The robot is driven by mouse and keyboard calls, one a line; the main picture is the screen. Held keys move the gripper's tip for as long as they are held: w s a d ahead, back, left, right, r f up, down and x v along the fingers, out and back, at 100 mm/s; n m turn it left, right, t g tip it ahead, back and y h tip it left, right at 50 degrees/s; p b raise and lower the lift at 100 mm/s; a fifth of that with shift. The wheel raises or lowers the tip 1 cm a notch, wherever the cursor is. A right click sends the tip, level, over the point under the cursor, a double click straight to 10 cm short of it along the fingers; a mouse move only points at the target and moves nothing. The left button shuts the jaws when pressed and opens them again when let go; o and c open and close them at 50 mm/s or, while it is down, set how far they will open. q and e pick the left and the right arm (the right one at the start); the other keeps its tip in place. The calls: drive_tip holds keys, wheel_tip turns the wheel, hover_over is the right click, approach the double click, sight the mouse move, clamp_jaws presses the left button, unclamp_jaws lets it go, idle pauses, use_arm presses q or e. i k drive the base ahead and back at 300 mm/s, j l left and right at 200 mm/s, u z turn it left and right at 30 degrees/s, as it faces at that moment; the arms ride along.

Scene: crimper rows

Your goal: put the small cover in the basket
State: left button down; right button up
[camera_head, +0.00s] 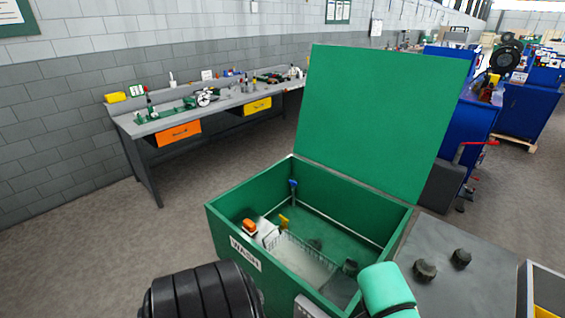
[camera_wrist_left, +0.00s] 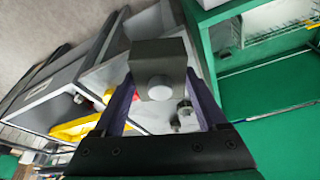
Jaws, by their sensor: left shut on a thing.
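In the left wrist view my left gripper (camera_wrist_left: 160,88) is shut on a dark grey, block-like piece with a round pale boss, which looks like the small cover (camera_wrist_left: 160,56). The wire basket (camera_head: 300,257) sits inside the open green wash box in the head view. The basket also shows at the top right of the left wrist view (camera_wrist_left: 284,18), off to the side of the held piece. The held piece is apart from the basket. My gripper jaws are not visible in the head view, and my right gripper is in neither view.
The green wash box (camera_head: 228,238) has its lid (camera_head: 385,115) raised. An orange-topped item (camera_head: 249,226) and a yellow-handled item (camera_head: 284,221) are inside it. A grey surface with dark knobs (camera_head: 425,270) adjoins on the right. A workbench (camera_head: 178,122) stands along the wall.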

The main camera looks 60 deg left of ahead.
sight(292, 264)
drive_tip(key=j+u, duration=0.25)
drive_tip(key=j, duration=0.2)
drive_tip(key=i+j+u, duration=0.2)
drive_tip(key=j, duration=0.25)
drive_tip(key=i+j+u, duration=0.1)
drive_tip(key=j+u, duration=0.15)
drive_tip(key=j, duration=0.15)
drive_tip(key=i+u, duration=0.1)
drive_tip(key=i, duration=0.05)
